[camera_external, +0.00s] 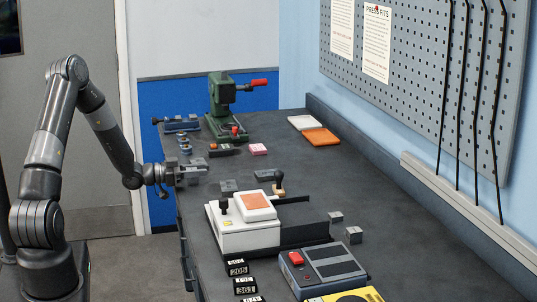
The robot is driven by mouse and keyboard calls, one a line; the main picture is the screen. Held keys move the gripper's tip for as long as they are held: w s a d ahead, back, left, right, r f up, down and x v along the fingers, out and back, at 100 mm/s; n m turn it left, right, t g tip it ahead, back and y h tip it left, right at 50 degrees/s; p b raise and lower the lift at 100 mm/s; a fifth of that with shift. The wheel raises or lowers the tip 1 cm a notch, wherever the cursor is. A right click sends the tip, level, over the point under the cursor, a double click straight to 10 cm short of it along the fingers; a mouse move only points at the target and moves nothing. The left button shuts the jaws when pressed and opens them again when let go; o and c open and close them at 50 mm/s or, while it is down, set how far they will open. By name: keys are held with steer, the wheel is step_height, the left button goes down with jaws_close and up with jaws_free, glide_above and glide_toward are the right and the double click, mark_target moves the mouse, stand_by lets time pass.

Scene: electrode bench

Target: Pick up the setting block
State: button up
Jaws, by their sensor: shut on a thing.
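My gripper (200,170) is at the left edge of the bench, low over the top and pointing right. It is shut on a small grey block, which I take to be the setting block. The block is mostly hidden by the fingers and blends with them in colour. I cannot tell whether it touches the bench top or is held just above it.
The dark bench (370,225) also bears a green press (222,105), a white device with an orange pad (245,232), a control box (325,270) and number tags (238,268). Two loose grey blocks (353,235) lie at the right.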

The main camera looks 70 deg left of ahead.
jaws_close()
